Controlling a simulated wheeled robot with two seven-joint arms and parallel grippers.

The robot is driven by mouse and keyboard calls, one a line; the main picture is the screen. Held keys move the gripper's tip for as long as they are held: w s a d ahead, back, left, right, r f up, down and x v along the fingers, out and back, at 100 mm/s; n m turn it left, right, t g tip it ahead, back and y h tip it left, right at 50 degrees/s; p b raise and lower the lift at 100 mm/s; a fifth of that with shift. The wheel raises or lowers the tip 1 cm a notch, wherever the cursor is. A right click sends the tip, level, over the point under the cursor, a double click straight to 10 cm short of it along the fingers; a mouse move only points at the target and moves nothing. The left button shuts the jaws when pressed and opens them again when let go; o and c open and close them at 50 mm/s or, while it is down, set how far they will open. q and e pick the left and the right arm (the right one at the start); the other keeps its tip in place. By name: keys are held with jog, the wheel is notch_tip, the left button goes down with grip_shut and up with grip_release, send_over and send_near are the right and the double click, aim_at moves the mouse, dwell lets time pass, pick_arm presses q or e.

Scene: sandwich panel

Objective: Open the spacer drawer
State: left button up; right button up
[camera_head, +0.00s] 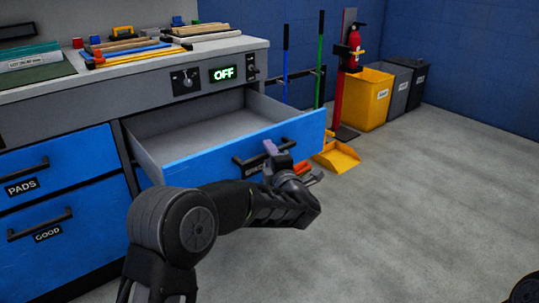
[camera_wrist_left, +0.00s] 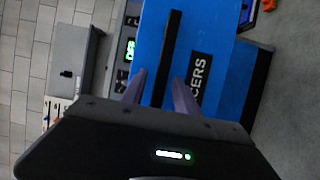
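The spacer drawer (camera_head: 190,159) has a blue front and stands pulled well out under the worktop. Its grey interior (camera_head: 205,133) looks empty in the part I see. Its black bar handle (camera_head: 286,144) also shows in the left wrist view (camera_wrist_left: 171,45), beside a label ending in "CERS" (camera_wrist_left: 197,78). My left gripper (camera_head: 275,149) is at the handle, in front of the drawer. In the left wrist view its fingers (camera_wrist_left: 159,76) are apart, one on each side of the handle, with gaps visible. I cannot tell whether they touch it. My right gripper is not in view.
Closed drawers labelled PADS (camera_head: 60,160) and GOOD (camera_head: 90,222) are at the left. Trays and tools lie on the worktop (camera_head: 135,68). A yellow dustpan (camera_head: 337,158) and yellow bin (camera_head: 370,100) stand beyond the drawer. The floor at right is clear.

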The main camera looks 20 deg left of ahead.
pick_arm(q)
jog(key=p+v, duration=0.2)
jog(key=v, duration=0.5)
jog(key=shift+s+d, duration=0.2)
jog(key=shift+s, duration=0.15)
